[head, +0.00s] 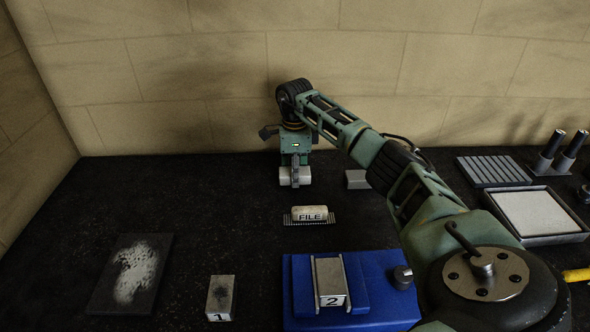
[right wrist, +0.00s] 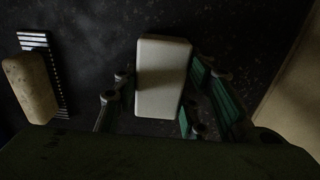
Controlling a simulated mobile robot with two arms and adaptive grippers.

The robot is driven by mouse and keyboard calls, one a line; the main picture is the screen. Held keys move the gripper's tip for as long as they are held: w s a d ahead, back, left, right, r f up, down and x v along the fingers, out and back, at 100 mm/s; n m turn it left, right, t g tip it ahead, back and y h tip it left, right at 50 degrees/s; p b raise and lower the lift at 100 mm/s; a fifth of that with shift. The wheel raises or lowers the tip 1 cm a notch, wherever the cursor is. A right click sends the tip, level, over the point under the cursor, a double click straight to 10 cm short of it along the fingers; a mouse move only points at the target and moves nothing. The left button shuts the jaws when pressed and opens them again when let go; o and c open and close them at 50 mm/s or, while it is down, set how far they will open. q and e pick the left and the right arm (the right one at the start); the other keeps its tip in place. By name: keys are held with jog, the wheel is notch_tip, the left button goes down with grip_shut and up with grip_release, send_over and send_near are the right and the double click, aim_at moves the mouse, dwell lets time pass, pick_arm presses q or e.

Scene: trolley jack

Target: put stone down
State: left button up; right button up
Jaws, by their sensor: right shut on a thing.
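A pale, whitish block, which I take to be the stone (head: 303,178), is at the back of the dark bench in the head view, under my right gripper (head: 295,168). My right gripper points down and is shut on the stone. In the right wrist view the stone (right wrist: 163,75) shows as a plain white block between the fingers (right wrist: 158,100). The stone is close to the bench top, but I cannot tell whether it touches it. My left gripper is in neither view.
A block marked FILE (head: 310,212) lies on a ribbed strip in front of the stone. A small grey block (head: 356,179) is to the right. Blue vise (head: 300,290), block 1 (head: 220,292) and white-smeared dark plate (head: 105,285) are nearer. The back-left bench is clear.

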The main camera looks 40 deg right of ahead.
jog(key=shift+f, duration=0.15)
jog(key=shift+f, duration=0.3)
jog(key=o, duration=1)
jog(key=shift+s+a, duration=0.1)
jog(key=shift+s, duration=0.05)
jog(key=o, duration=0.3)
jog(key=shift+f+b, duration=0.15)
jog(key=shift+b, duration=0.15)
